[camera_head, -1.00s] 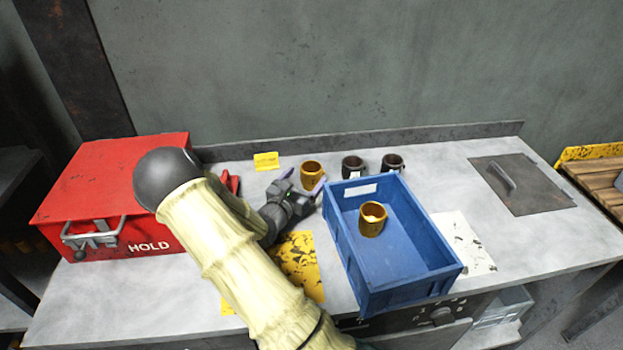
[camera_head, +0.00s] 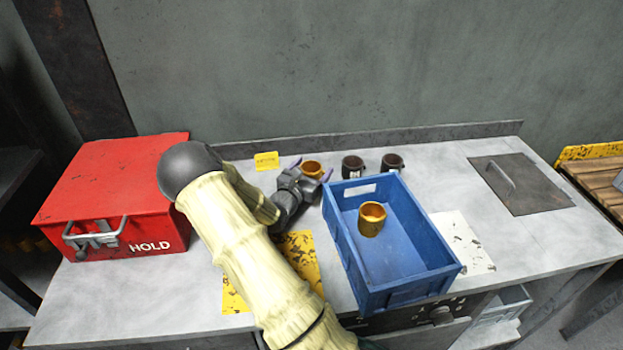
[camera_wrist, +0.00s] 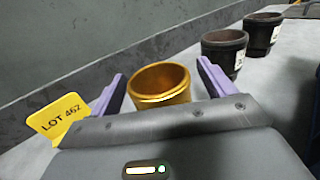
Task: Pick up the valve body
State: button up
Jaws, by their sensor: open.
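A brass-coloured valve body (camera_head: 312,169), a short hollow cylinder, stands upright on the bench behind the blue crate's left side. In the wrist view the brass valve body (camera_wrist: 160,84) sits between the two purple fingers of my gripper (camera_wrist: 162,85), with gaps at its sides. My gripper (camera_head: 311,168) is open and low over the bench, its fingers around the valve body. Its lower part is hidden by the gripper. Another brass valve body (camera_head: 372,218) stands inside the blue crate (camera_head: 432,278). Two dark valve bodies (camera_head: 353,166) (camera_head: 392,162) stand to the right.
A yellow "LOT 462" card (camera_wrist: 60,117) stands left of my gripper. A red HOLD box (camera_head: 100,190) is at the bench's left. The crate stands close on the right. A wall ledge (camera_head: 440,133) runs behind. A metal hatch (camera_head: 520,185) lies at the right.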

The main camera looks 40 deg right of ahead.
jog(key=c, duration=1.3)
jog(key=shift+c, duration=0.2)
notch_tip(320, 180, up, 10)
